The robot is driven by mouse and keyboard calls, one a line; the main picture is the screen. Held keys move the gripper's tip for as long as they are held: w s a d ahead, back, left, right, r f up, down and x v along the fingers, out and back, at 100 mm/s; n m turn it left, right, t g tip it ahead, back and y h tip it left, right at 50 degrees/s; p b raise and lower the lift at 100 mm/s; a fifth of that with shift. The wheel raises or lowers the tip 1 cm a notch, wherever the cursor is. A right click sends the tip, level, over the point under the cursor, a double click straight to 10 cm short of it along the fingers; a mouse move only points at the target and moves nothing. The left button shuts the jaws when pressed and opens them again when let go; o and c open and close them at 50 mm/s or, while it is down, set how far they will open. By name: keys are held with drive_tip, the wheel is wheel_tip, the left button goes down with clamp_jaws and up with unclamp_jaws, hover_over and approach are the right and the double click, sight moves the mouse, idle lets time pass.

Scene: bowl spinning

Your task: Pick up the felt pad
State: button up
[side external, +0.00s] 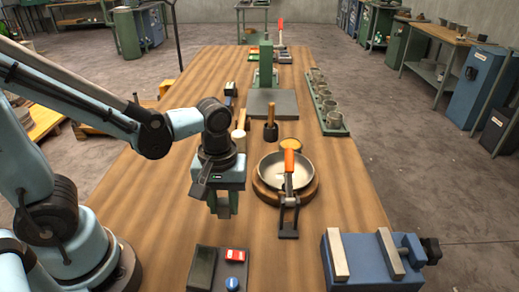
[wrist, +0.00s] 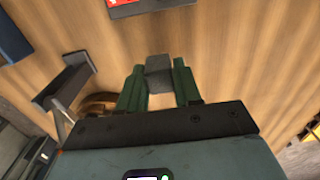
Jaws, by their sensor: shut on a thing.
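My gripper (side external: 223,212) is over the wooden table, left of the metal bowl (side external: 271,182), and points down. In the wrist view its green fingers (wrist: 159,88) are shut on a small grey block, which I take to be the felt pad (wrist: 159,72). The pad sits between the fingertips, with a finger against each side. In the side view the fingers largely hide the pad. I cannot tell whether it is clear of the tabletop.
The bowl sits on a round wooden base (side external: 262,192), with an orange-handled clamp (side external: 288,170) at its front. A control box (side external: 217,268) and a blue vise (side external: 365,265) stand at the near edge. A mallet (side external: 239,132) and a tray of cups (side external: 338,128) are farther back.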

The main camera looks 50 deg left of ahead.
drive_tip(key=s+d+r, duration=0.6)
drive_tip(key=s+d, duration=0.1)
drive_tip(key=shift+d, duration=0.4)
drive_tip(key=shift+r, duration=0.1)
